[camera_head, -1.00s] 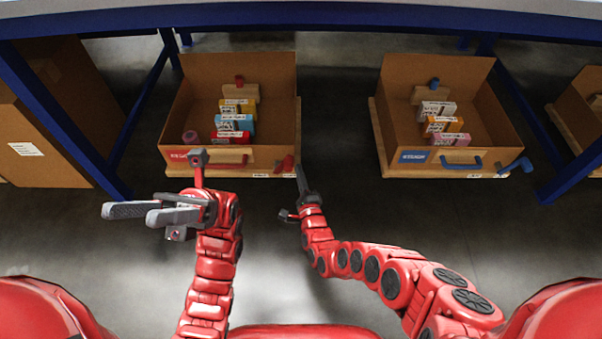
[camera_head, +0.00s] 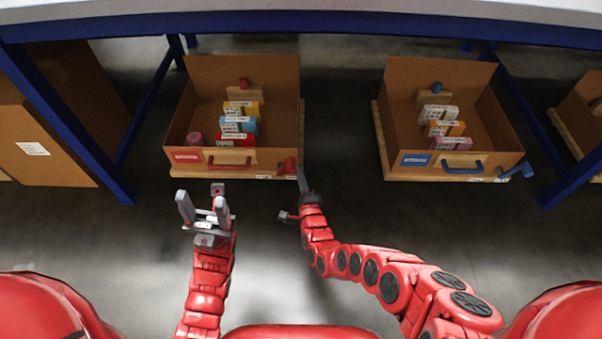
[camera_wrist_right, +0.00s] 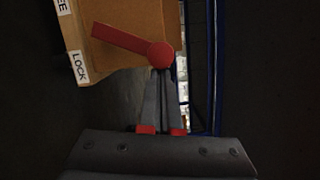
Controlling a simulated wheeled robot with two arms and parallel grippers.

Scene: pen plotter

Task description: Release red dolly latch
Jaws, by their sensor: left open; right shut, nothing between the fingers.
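My right gripper (camera_head: 300,170) is shut and empty, fingertips at the latch's round end; contact is unclear. My left gripper (camera_head: 200,196) is open and empty in front of the box.
A second box (camera_head: 480,90) on a dolly, with a blue handle (camera_head: 461,167) and blue latch (camera_head: 518,170), stands to the right. Blue table legs (camera_head: 118,180) flank the space. A closed carton (camera_head: 50,150) is at far left. Bare floor lies between the dollies.

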